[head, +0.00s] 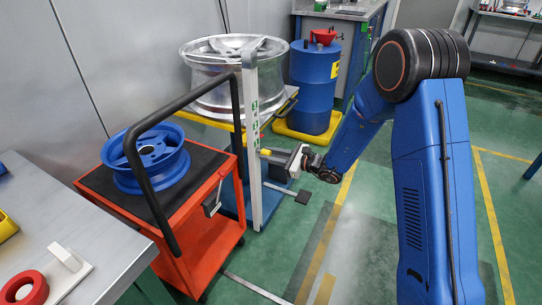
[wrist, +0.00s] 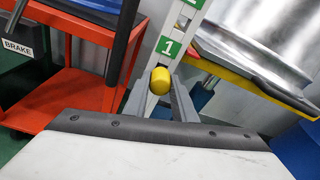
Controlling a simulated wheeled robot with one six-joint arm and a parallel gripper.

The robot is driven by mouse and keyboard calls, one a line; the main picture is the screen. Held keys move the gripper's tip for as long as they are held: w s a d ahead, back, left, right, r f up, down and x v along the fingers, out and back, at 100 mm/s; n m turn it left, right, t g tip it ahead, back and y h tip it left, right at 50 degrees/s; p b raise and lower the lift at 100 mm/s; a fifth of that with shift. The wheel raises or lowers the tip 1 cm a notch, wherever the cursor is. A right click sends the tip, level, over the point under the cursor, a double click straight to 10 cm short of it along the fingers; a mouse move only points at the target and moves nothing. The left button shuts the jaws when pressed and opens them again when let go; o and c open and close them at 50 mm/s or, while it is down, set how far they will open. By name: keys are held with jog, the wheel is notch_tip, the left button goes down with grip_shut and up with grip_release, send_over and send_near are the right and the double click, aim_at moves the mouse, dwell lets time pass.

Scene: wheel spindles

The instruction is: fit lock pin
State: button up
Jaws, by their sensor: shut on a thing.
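My gripper (head: 278,156) is shut on the yellow-ended lock pin (head: 265,152), beside the upright post (head: 252,110). In the wrist view the pin's rounded yellow end (wrist: 161,80) shows between the two grey fingers of my gripper (wrist: 160,92). Behind it the pale post (wrist: 149,98) carries a green label with a white 1 (wrist: 168,46) just above the pin. The pin's shank is hidden, so I cannot tell whether it is in a hole of the post or just in front of it.
A large silver wheel (head: 212,92) rests on the lift with yellow edges behind the post. A red cart (head: 200,240) with a black handle (head: 155,195) and a blue wheel (head: 160,178) stands left of the post. A blue drum (head: 312,95) stands behind. Open green floor lies at the front right.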

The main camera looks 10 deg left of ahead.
jog(key=shift+x, duration=1)
jog(key=o, duration=1.1)
jog(key=shift+r, duration=0.15)
jog(key=v, duration=1.7)
jog(key=shift+s+d, duration=0.15)
jog(key=shift+d, duration=0.05)
